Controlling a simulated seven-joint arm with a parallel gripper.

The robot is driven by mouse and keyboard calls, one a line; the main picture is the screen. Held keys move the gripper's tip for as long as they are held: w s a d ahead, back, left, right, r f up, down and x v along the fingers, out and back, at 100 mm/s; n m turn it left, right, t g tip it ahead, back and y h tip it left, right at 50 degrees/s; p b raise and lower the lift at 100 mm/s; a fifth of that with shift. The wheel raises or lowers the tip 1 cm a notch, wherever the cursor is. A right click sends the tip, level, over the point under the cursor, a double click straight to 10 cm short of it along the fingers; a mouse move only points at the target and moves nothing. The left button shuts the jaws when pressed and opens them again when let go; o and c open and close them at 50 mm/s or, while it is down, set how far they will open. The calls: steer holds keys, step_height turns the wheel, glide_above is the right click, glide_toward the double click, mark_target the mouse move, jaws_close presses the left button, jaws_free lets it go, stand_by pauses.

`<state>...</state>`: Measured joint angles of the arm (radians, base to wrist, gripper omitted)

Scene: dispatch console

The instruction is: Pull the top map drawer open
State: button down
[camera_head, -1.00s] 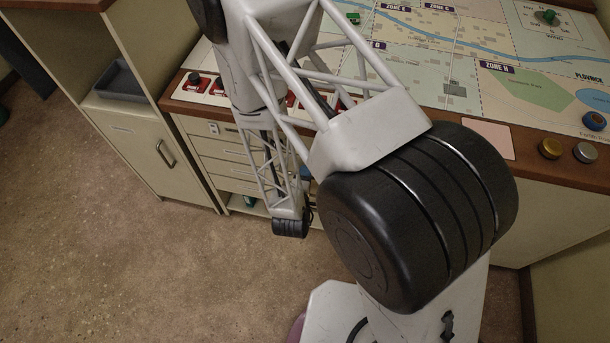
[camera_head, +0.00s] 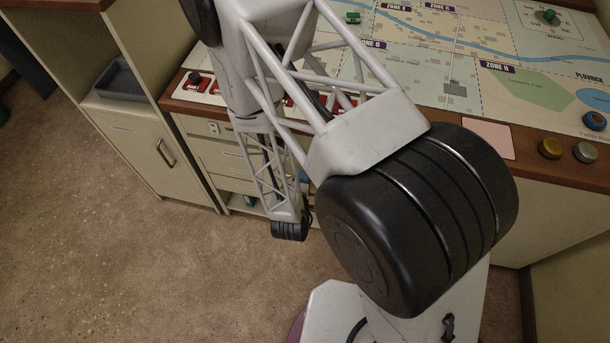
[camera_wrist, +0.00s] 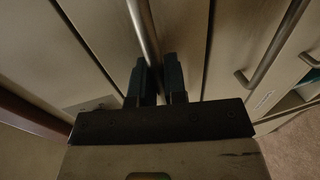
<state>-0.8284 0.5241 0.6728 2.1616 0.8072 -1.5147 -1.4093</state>
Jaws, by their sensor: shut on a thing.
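My gripper (camera_wrist: 159,82) is shut on a long metal bar handle (camera_wrist: 143,28) in the wrist view, one dark finger on each side. The handle belongs to a pale drawer front (camera_wrist: 184,25), near the wooden desk edge at left in that view. A dark gap runs along the drawer's right side there. In the head view the cream drawer stack (camera_head: 218,150) stands under the desk edge, partly behind my arm.
Another bar handle (camera_wrist: 272,48) lies to the right in the wrist view. A cupboard (camera_head: 135,145) with a grey tray (camera_head: 122,80) stands left of the drawers. The map desk (camera_head: 440,60) carries buttons and knobs. The brown floor (camera_head: 90,250) in front is clear.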

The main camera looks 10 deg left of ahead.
steer(key=f+v, duration=0.1)
steer(key=v, duration=0.7)
steer(key=f+v, duration=0.2)
steer(key=v, duration=0.7)
steer(key=shift+s+f, duration=0.25)
steer(key=shift+s, duration=0.4)
steer(key=c, duration=1.2)
jaws_free()
steer(key=shift+s, duration=0.25)
